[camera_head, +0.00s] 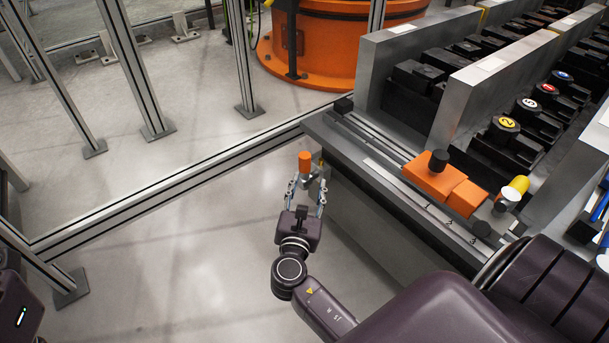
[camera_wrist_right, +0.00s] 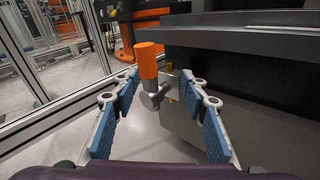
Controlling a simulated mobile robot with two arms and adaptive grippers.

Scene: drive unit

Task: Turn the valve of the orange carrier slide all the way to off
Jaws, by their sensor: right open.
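The valve's orange cylindrical handle (camera_head: 305,161) stands upright beside the end of the grey bench. The right wrist view shows the orange handle (camera_wrist_right: 147,60) above a grey metal valve body (camera_wrist_right: 154,95) at a grey side panel. My right gripper (camera_head: 307,182) is open, with its two blue-padded fingers to the left and right of the valve in the picture. I see no clear contact, and the pads show gaps to the handle. The orange carrier slide (camera_head: 425,180) sits on the bench rail with a black knob on top. My left gripper is not in view.
The grey bench (camera_head: 345,150) overhangs just right of the valve. A yellow-capped knob (camera_head: 517,187) stands beside the slide. Upright metal plates and numbered black units fill the right. A metal-framed fence (camera_head: 190,180) runs behind on the left. Open floor lies left of my right gripper.

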